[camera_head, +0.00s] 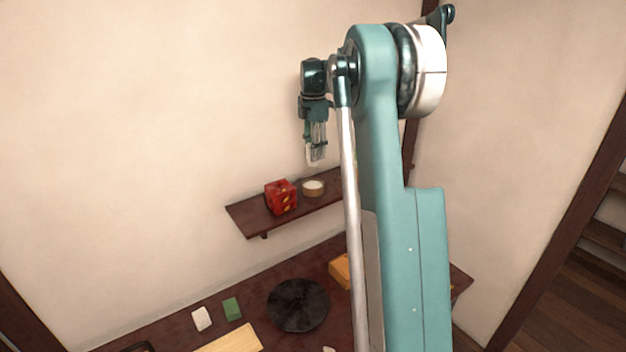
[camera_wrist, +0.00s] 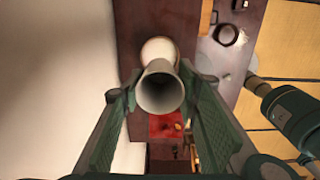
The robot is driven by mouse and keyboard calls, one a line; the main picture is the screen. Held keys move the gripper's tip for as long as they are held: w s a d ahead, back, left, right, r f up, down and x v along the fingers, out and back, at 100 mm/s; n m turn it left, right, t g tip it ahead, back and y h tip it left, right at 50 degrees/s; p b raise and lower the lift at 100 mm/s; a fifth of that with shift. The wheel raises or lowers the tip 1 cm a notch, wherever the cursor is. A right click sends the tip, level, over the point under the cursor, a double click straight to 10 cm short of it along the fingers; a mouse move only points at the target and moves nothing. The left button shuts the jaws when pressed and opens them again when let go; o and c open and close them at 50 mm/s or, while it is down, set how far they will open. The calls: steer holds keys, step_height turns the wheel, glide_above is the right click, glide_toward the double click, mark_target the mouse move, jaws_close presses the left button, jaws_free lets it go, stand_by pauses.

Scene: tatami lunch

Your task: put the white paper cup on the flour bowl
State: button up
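The white paper cup (camera_wrist: 160,92) is between the fingers of my gripper (camera_head: 316,142), its open mouth facing the wrist camera. In the head view the cup (camera_head: 312,156) shows pale at the fingertips, partly covered by them. The fingers appear to press on both sides of it. The flour bowl (camera_head: 313,188), small and round with a white top and tan side, sits on the wall shelf. My gripper and the cup are in the air above it, apart from it. In the wrist view a pale rounded bowl top (camera_wrist: 158,46) shows just beyond the cup, which hides part of it.
A red box (camera_head: 281,197) stands on the shelf (camera_head: 246,217) just left of the bowl. Below is a dark table with a black round dish (camera_head: 298,305), a green block (camera_head: 232,308), a white block (camera_head: 201,318), a wooden board (camera_head: 230,341) and an orange box (camera_head: 340,270). The wall is close behind.

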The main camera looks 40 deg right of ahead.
steer(key=shift+f, duration=2.6)
steer(key=shift+f, duration=0.1)
steer(key=shift+f+p, duration=0.4)
steer(key=shift+f, duration=1.6)
steer(key=shift+f, duration=0.2)
steer(key=o, duration=0.7)
steer(key=shift+c, duration=0.2)
steer(key=shift+r, duration=0.15)
step_height(320, 180, up, 12)
steer(key=shift+r+b, duration=0.1)
steer(key=shift+b, duration=0.45)
